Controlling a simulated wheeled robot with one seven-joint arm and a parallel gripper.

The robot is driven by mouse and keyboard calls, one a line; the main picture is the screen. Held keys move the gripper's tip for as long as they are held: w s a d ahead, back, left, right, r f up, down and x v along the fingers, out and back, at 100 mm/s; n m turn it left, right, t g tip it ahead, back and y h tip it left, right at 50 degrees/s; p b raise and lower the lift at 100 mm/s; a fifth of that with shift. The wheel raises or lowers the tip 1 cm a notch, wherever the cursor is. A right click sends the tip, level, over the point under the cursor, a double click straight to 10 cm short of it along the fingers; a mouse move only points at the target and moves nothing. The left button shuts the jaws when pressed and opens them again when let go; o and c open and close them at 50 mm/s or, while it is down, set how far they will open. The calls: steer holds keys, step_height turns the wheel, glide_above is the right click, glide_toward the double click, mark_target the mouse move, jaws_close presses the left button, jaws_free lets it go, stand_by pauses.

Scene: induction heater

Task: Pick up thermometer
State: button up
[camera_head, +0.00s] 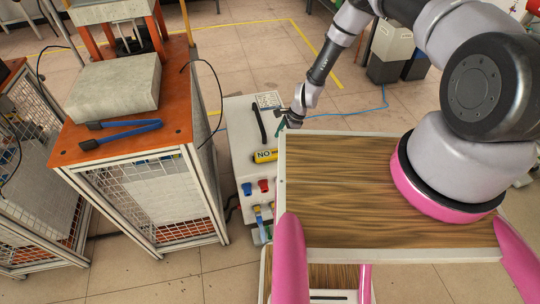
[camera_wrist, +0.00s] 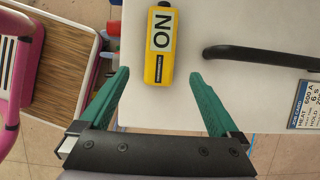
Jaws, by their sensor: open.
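In the wrist view the yellow device (camera_wrist: 158,72) is upright in the picture, just beyond my fingertips. My gripper (camera_head: 283,127) is over the right edge of the cabinet, a little beyond the device. In the wrist view my gripper (camera_wrist: 160,78) has its green fingers spread wide, with nothing held between them.
A black handle (camera_head: 259,123) stands on the cabinet (camera_head: 240,140); a printed label (camera_head: 269,101) is behind it. Blue (camera_head: 247,189) and red (camera_head: 264,185) parts are on its front. An orange-topped mesh cart (camera_head: 75,152) with blue tongs (camera_head: 122,132) stands left. Open floor lies beyond.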

mark_target(274, 152)
steer(key=shift+x, duration=3.6)
jaws_close()
steer(key=shift+r, duration=0.15)
